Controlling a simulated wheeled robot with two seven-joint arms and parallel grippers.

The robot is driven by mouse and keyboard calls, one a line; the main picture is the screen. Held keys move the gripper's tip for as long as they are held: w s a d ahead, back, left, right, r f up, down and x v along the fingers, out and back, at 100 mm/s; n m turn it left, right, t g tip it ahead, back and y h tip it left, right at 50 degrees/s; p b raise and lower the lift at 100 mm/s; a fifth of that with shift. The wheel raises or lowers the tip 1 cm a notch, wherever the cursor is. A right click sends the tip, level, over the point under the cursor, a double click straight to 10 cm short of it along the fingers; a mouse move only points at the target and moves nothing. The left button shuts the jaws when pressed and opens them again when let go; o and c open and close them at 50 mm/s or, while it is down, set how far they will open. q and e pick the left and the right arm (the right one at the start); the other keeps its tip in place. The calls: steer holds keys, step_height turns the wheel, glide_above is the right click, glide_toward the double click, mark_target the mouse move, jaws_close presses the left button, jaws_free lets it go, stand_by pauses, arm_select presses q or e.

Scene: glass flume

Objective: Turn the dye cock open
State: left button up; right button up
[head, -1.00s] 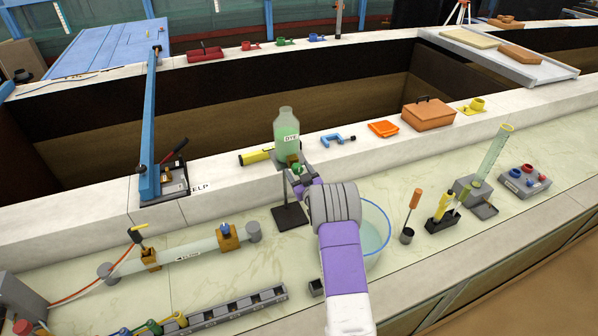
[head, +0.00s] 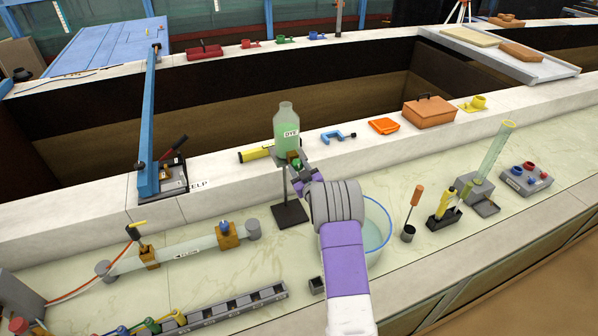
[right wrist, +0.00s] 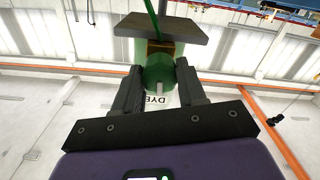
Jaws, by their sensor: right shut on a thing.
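The dye bottle (head: 286,122), clear with green liquid and a DYE label, stands upright on a small raised platform on a dark stand (head: 289,214). The green dye cock (head: 297,163) is at the front of the platform, partly hidden by my gripper. My right gripper (head: 296,170) reaches it from the front right. In the right wrist view, the round green knob of the cock (right wrist: 160,70) sits between the two dark fingers, and the gripper is shut on it. A pale stub shows at the knob's middle. My left gripper is not in view.
A glass bowl (head: 378,232) stands beside my right forearm. A blue clamp (head: 338,137) and a yellow torch-like tool (head: 255,154) lie on the ledge near the bottle. A clear tube (head: 190,248) with fittings lies at the left of the bench.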

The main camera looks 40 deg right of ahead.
steer(key=n+b, duration=0.5)
steer(key=b, duration=0.2)
steer(key=n+b, duration=0.4)
steer(key=b, duration=0.3)
steer(key=n+b, duration=0.5)
steer(key=b, duration=0.2)
steer(key=shift+f+n, duration=0.25)
steer(key=shift+n, duration=0.05)
steer(key=shift+r+n+b, duration=0.1)
steer(key=shift+n+b, duration=1.1)
steer(key=shift+b, duration=0.1)
steer(key=o, duration=1)
steer(key=shift+r, duration=0.1)
steer(key=shift+o, duration=0.2)
steer(key=v, duration=0.7)
steer(key=shift+s, duration=0.25)
steer(key=shift+a, duration=0.1)
